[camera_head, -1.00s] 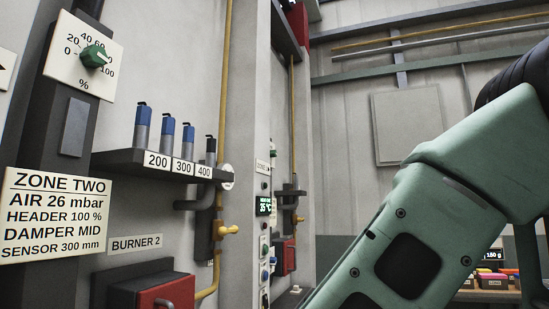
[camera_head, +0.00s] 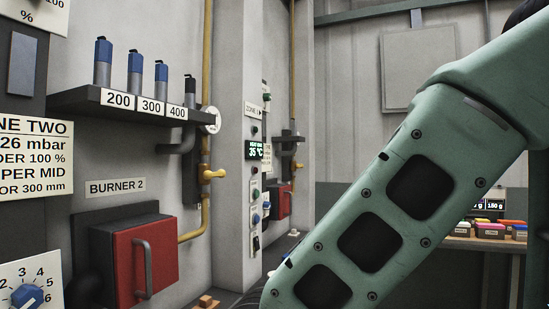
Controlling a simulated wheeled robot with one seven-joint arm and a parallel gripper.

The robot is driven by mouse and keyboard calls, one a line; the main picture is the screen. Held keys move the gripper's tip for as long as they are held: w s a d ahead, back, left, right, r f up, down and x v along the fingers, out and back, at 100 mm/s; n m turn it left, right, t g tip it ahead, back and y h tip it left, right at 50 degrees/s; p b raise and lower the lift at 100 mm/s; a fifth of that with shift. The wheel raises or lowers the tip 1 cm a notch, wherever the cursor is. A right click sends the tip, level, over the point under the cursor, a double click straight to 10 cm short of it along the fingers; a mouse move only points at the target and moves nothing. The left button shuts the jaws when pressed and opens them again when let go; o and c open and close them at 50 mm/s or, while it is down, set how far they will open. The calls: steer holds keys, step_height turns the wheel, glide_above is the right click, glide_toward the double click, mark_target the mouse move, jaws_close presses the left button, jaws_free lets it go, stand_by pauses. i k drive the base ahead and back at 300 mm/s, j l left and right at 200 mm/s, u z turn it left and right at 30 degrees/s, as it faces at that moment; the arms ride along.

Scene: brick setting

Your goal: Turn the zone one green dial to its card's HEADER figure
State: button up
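I cannot make out the zone one green dial or a zone one card with a HEADER figure. A small label on the far pillar (camera_head: 257,110) seems to begin with "ZONE", but its number is unclear. The zone two card (camera_head: 36,155) is cut off at the left edge; its readable part includes "26 mbar", "100 %" and "300 mm". Above it, only the lower edge of a white percent dial plate (camera_head: 42,14) shows. My arm crosses the right side, and my gripper is out of view.
A shelf (camera_head: 80,112) holds several cylinders labelled 200, 300 and 400. Below are a red burner door (camera_head: 146,265) and a blue numbered dial (camera_head: 27,296). The pillar carries a lit "35 °C" display (camera_head: 255,150) and small knobs. Coloured boxes stand on a bench (camera_head: 462,241) at right.

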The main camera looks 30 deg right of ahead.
mark_target(266, 97)
steer(key=l, duration=0.65)
steer(key=k+l, duration=0.1)
steer(key=l, duration=0.5)
steer(key=l+u, duration=0.1)
steer(key=l, duration=0.55)
steer(key=k+l, duration=0.15)
steer(key=l, duration=0.45)
